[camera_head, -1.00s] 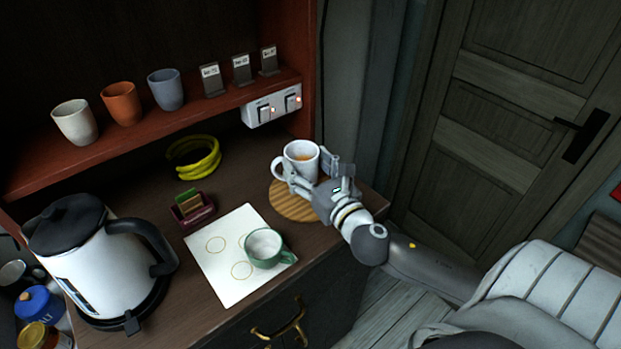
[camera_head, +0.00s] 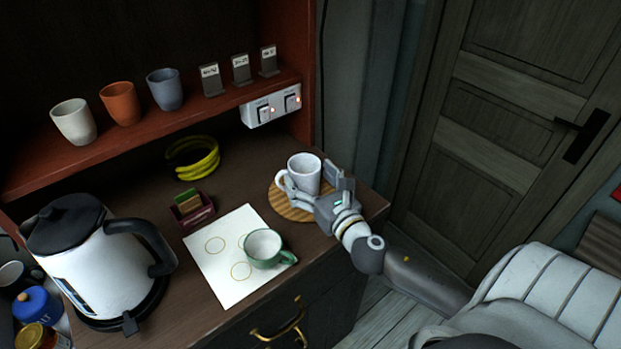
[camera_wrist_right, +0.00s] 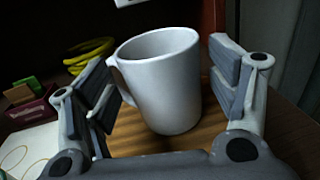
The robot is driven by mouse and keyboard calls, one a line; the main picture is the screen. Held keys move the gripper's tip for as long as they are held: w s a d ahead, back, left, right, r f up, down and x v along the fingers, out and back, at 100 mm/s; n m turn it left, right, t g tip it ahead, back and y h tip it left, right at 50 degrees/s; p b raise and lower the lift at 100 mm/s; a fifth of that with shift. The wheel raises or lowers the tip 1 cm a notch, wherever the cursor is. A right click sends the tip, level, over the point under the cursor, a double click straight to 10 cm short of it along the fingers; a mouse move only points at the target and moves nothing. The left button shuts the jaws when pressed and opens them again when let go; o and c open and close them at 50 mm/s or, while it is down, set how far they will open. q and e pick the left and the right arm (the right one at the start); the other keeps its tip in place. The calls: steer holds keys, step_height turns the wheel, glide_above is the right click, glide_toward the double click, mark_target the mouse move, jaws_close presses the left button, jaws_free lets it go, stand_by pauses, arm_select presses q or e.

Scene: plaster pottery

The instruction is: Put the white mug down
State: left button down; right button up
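The white mug (camera_head: 304,172) stands upright on a round wooden board (camera_head: 283,206) at the right end of the counter. It also shows in the right wrist view (camera_wrist_right: 165,85), with its base on the wood and its handle to the left. My right gripper (camera_head: 313,184) is around the mug. Its fingers are spread on both sides, with a narrow gap between the mug's body and the right-hand finger. The left-hand finger is beside the handle; whether it touches is unclear. My left gripper is not in view.
A green mug (camera_head: 264,246) stands on a white sheet (camera_head: 228,286) with drawn circles. A kettle (camera_head: 95,262) is at left, and a dark red holder (camera_head: 195,212) and yellow coil (camera_head: 197,163) behind. A shelf (camera_head: 200,115) with several cups overhangs the counter's back.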

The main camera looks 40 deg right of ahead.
stand_by(0.3)
steer(key=shift+r, duration=0.2)
steer(key=s+b, duration=0.1)
steer(key=s, duration=0.2)
steer(key=s+b, duration=0.1)
steer(key=s, duration=0.3)
steer(key=s+a+b, duration=0.1)
steer(key=s, duration=0.2)
steer(key=shift+s+f, duration=0.2)
steer(key=shift+s, duration=0.05)
steer(key=shift+s+r+b, duration=0.15)
steer(key=shift+s+b, duration=0.25)
steer(key=shift+s, duration=0.35)
